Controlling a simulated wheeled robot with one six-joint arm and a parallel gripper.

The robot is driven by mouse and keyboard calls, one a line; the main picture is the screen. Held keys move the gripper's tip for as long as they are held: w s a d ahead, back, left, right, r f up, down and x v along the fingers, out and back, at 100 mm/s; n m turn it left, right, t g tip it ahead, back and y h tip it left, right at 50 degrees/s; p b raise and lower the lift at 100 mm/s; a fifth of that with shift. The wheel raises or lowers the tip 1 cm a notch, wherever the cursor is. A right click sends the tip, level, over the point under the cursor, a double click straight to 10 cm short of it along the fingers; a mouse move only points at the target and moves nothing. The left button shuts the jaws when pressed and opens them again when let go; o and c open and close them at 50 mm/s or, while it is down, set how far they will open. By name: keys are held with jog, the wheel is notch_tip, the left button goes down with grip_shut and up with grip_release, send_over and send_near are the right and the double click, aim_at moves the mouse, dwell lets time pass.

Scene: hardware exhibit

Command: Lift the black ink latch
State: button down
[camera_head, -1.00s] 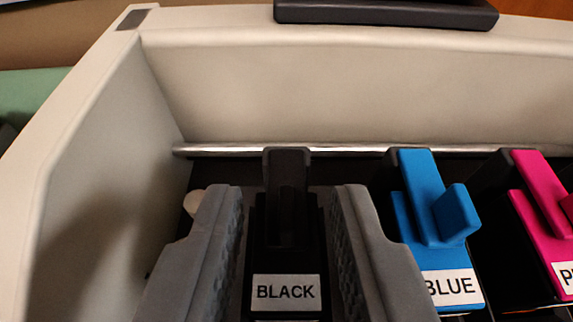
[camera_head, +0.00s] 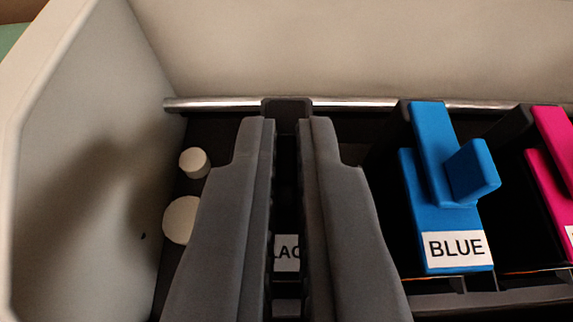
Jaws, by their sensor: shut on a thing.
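The black ink latch (camera_head: 287,108) is a dark piece with a white label, partly readable as "LAC", between my gripper's fingers in the middle of the view. Its top end shows just beyond the fingertips, near the metal rod. My gripper (camera_head: 287,135) is shut on the latch, with one grey finger on each side. The fingers hide most of the latch's sides. I cannot tell whether the latch is raised.
The blue latch (camera_head: 433,160), labelled "BLUE", stands to the right, with a pink latch (camera_head: 556,135) beyond it. A metal rod (camera_head: 220,104) runs behind the latches. The pale housing wall (camera_head: 80,150) is at left. Two white round knobs (camera_head: 194,163) sit left of my gripper.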

aim_at(287, 98)
jog(key=g, duration=0.1)
jog(key=w+r+g, duration=0.1)
jog(key=g, duration=0.1)
jog(key=w+r+g, duration=0.1)
jog(key=g, duration=0.1)
jog(key=shift+w+r+g, duration=0.2)
jog(key=shift+w+g, duration=0.15)
jog(key=shift+g, duration=0.5)
jog(key=shift+w+r+g, duration=0.15)
jog(key=shift+w+g, duration=0.2)
jog(key=shift+g, duration=0.55)
jog(key=shift+w+r+g, duration=0.2)
jog(key=shift+w+g, duration=0.15)
jog(key=shift+g, duration=0.5)
jog(key=c, duration=1.6)
grip_release()
jog(key=shift+r, duration=0.1)
jog(key=v, duration=1.7)
jog(key=shift+w, duration=0.25)
jog(key=shift+r, duration=0.15)
